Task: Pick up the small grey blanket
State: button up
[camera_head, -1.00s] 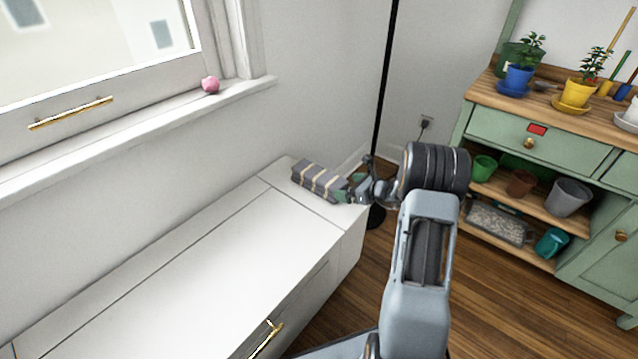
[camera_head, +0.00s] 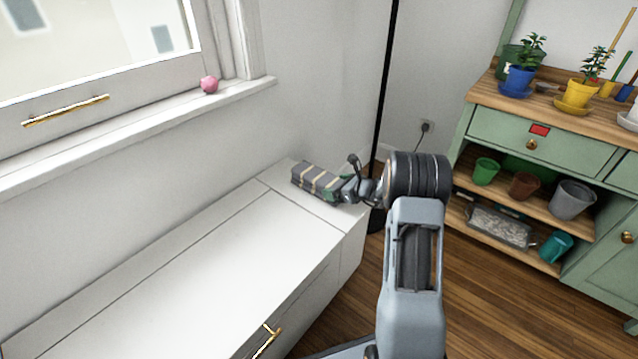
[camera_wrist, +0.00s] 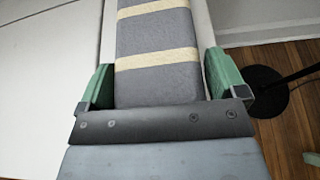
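The small grey blanket (camera_head: 317,178), folded, with cream stripes, lies on the far end of the white bench (camera_head: 210,270) under the window. In the wrist view the blanket (camera_wrist: 157,80) runs lengthwise between the two green fingers of my gripper (camera_wrist: 160,85). The fingers stand apart, one on each side of it, with a small gap visible at the left. In the head view my gripper (camera_head: 348,186) is at the blanket's near right end, and its fingertips are partly hidden by my wrist.
A black floor-lamp pole (camera_head: 384,90) stands just behind the bench end; its round base (camera_wrist: 262,92) shows right of my gripper. A pink ball (camera_head: 210,84) sits on the windowsill. A green potting bench (camera_head: 540,150) with pots stands at the right. The bench's near top is clear.

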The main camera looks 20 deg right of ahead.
jog(key=c, duration=0.4)
jog(key=shift+c, duration=0.2)
jog(key=shift+r, duration=0.2)
